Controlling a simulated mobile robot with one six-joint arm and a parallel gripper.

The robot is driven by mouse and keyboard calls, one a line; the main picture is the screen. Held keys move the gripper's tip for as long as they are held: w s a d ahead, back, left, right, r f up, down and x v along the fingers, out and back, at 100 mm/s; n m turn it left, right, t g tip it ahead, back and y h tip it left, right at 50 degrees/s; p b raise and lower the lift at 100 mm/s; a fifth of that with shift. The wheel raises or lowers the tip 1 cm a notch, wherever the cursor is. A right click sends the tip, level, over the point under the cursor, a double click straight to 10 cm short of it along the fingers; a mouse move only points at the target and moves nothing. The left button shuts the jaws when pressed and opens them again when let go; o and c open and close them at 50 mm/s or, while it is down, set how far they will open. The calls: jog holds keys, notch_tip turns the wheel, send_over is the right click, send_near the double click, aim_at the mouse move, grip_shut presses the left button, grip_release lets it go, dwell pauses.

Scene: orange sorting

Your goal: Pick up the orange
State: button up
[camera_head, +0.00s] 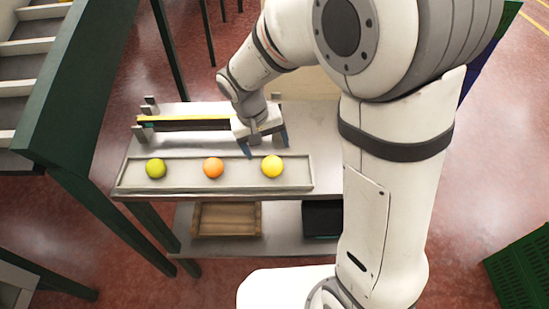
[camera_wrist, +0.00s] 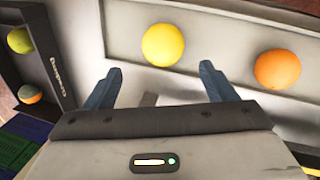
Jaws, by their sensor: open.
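The orange (camera_head: 213,168) lies in the middle of a shallow grey tray (camera_head: 185,186) on the metal table. In the wrist view the orange (camera_wrist: 278,69) is at the right, outside the fingers. A yellow fruit (camera_head: 272,166) lies to its right in the tray, and a green fruit (camera_head: 156,169) to its left. My gripper (camera_head: 267,150) is open and empty just behind the tray, near the yellow fruit. In the wrist view the yellow fruit (camera_wrist: 163,45) sits ahead of my open fingers (camera_wrist: 160,84), apart from them.
A low rack with a yellow-and-black bar (camera_head: 185,123) stands behind the tray at the left. A wooden crate (camera_head: 228,219) and a dark bin (camera_head: 320,219) are on the lower shelf. In the wrist view a dark box (camera_wrist: 52,75) holds a green fruit and an orange-green fruit.

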aim_at(270, 160)
jog(key=x, duration=0.3)
jog(key=p+x, duration=0.1)
jog(key=x, duration=0.1)
jog(key=shift+s+a+f, duration=0.1)
jog(key=shift+s+f, duration=0.25)
jog(key=shift+s, duration=0.05)
jog(key=shift+f, duration=0.5)
jog(key=c, duration=1.1)
